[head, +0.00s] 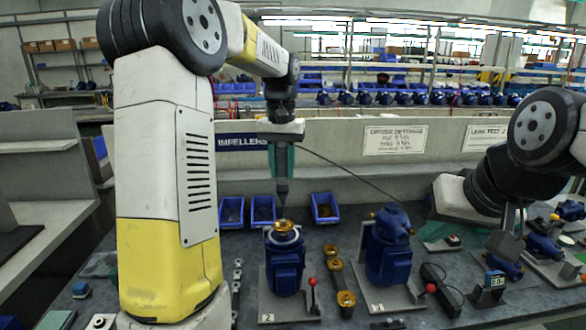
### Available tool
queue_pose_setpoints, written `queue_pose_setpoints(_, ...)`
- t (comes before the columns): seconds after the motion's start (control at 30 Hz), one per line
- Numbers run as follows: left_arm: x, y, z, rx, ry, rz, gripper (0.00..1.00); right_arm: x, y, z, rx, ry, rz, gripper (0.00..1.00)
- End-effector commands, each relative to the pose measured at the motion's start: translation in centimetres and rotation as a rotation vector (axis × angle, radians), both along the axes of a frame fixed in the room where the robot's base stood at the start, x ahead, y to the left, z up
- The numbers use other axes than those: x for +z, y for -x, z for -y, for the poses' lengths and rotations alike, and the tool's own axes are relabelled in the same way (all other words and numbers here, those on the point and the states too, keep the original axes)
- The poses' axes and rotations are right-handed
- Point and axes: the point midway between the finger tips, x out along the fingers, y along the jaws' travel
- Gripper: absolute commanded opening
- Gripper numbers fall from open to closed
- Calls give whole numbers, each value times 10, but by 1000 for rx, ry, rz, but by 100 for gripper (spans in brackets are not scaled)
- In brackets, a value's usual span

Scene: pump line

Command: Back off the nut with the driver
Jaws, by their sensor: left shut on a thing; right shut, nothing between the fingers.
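My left gripper (281,158) points straight down and is shut on the dark driver (282,187), which hangs upright. The driver's thin tip is over the middle of the brass impeller (285,227) on top of the blue pump (285,268) at stand 2. The nut is too small to make out at the tip, and I cannot tell whether the tip touches it. My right gripper (505,243) is shut and empty, low over the right side of the bench.
A second blue pump (389,247) stands at stand 1, with brass impellers (334,264) between the two. Red-knobbed levers (312,282) stand beside the pumps. Blue bins (324,208) line the back wall. A cable (345,168) runs right from the driver. A gauge (494,281) sits at right.

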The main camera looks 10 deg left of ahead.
Motion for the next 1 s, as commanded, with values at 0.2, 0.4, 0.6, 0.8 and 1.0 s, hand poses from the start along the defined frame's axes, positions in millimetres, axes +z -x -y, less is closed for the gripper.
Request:
queue_pose_setpoints(0.2, 0, 0, 0, 0, 0, 1, 0, 0, 0, 0, 0, 0, 0, 0)
queue_pose_setpoints(0.4, -2, 0, 0, 0, 0, 1, 0, 0, 0, 0, 0, 0, 0, 0)
queue_pose_setpoints(0.6, -4, 0, 0, 0, 0, 0, 0, 0, 0, 0, 0, 0, 0, 0)
queue_pose_setpoints(0.8, -7, 0, 0, 0, 0, 0, 0, 0, 0, 0, 0, 0, 0, 0)
queue_pose_setpoints(1.0, -9, 0, 0, 0, 0, 1, 0, 0, 0, 0, 0, 0, 0, 0)
